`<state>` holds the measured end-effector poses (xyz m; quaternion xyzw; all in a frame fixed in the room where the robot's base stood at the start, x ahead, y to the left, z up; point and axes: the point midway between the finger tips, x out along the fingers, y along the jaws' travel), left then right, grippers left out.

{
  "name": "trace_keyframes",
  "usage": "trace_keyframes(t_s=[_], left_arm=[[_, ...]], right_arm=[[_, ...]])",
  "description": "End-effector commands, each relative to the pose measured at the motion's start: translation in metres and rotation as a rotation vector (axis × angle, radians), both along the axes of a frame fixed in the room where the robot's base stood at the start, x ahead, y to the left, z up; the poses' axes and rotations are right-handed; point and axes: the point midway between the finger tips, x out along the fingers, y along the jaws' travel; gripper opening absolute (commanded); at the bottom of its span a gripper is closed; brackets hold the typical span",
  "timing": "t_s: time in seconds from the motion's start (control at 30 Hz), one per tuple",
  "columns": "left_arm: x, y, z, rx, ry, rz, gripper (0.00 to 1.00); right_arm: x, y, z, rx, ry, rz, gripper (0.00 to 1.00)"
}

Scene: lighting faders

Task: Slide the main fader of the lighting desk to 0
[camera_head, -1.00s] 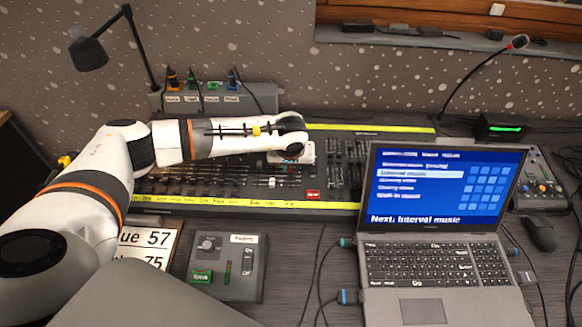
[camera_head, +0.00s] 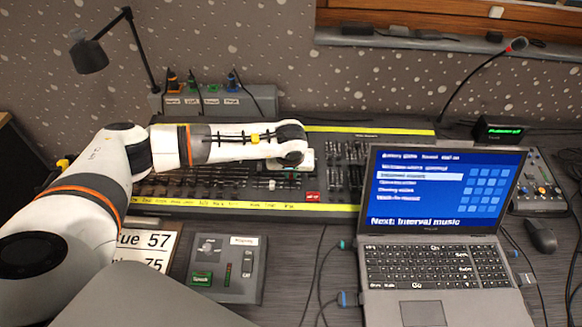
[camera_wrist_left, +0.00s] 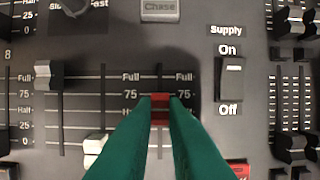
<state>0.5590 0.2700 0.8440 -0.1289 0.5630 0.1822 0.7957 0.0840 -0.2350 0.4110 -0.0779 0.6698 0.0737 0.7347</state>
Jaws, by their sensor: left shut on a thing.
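The lighting desk (camera_head: 335,190) is a long dark console with yellow strips along its edges. In the left wrist view, the green fingers of my left gripper (camera_wrist_left: 160,100) are shut on a red fader cap (camera_wrist_left: 160,110). I take this cap to be the main fader. It sits in a vertical slot just below the 75 mark, around the half mark. The lower slot and its scale are partly hidden by the fingers. In the head view, my left gripper (camera_head: 297,160) points down at the desk, with its fingertips hidden by my wrist. My right gripper is not in view.
A supply switch (camera_wrist_left: 231,80) is right of the fader. The open laptop (camera_head: 440,225) stands at the desk's front right. A small control box (camera_head: 228,268) lies in front.

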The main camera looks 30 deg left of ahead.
Motion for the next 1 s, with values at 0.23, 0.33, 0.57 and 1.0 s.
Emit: trace_keyframes(t_s=[0.23, 0.33, 0.57, 1.0], left_arm=[[-0.013, -0.006, -0.001, -0.002, 0.002, -0.001, 0.03], [-0.017, -0.008, -0.002, 0.0, 0.003, -0.003, 0.03], [-0.027, -0.013, -0.003, 0.0, 0.004, -0.002, 0.03], [-0.031, -0.015, -0.004, 0.0, 0.002, 0.0, 0.22]], right_arm=[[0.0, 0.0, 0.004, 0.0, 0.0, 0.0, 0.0], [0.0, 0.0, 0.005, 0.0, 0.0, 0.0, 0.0], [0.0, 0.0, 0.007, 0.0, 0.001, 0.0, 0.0], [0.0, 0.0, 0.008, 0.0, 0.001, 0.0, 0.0]])
